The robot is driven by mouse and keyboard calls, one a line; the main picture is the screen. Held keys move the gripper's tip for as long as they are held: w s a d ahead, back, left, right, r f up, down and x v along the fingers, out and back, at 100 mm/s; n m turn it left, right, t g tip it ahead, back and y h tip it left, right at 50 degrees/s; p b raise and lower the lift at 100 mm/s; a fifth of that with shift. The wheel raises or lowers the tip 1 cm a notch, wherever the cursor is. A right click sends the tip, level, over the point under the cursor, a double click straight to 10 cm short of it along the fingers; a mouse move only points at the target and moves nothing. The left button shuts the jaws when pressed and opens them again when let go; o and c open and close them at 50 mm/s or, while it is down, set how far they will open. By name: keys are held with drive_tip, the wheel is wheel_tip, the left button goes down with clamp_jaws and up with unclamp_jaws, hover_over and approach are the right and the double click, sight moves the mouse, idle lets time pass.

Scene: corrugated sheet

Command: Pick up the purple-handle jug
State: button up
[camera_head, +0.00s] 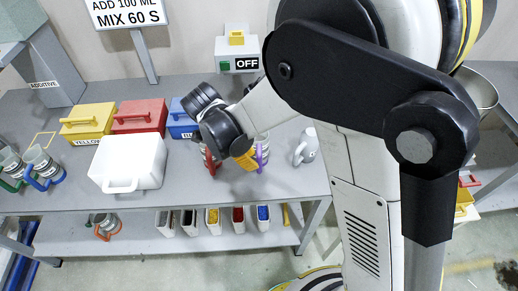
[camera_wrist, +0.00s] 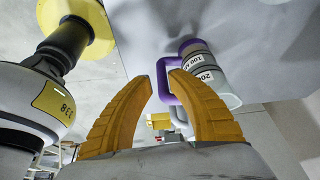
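The purple-handle jug is a clear beaker with white labels and a purple rim and handle (camera_wrist: 163,82). In the wrist view its body (camera_wrist: 222,88) is right of centre, with the handle reaching left between my fingertips. My gripper (camera_wrist: 162,78) has two curved yellow fingers, spread apart. The right fingertip overlaps the handle in the picture; I cannot tell whether it touches. In the head view the purple handle (camera_head: 260,156) shows just right of my yellow fingers (camera_head: 246,161), and my wrist hides much of the jug.
A red-handled jug (camera_head: 211,162) stands close left of my fingers. A grey-white jug (camera_head: 305,148) is to the right. A white container (camera_head: 128,163) and yellow, red and blue boxes (camera_head: 139,115) stand left on the grey table (camera_head: 230,194). Its front is clear.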

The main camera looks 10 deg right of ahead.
sight(258, 172)
drive_tip(key=b+x, duration=0.2)
drive_tip(key=x, duration=0.3)
drive_tip(key=shift+w+d, duration=0.15)
drive_tip(key=shift+r, duration=0.1)
clamp_jaws()
drive_tip(key=shift+r, duration=0.1)
drive_tip(key=shift+r+p, duration=1.85)
drive_tip(key=shift+r, duration=3.05)
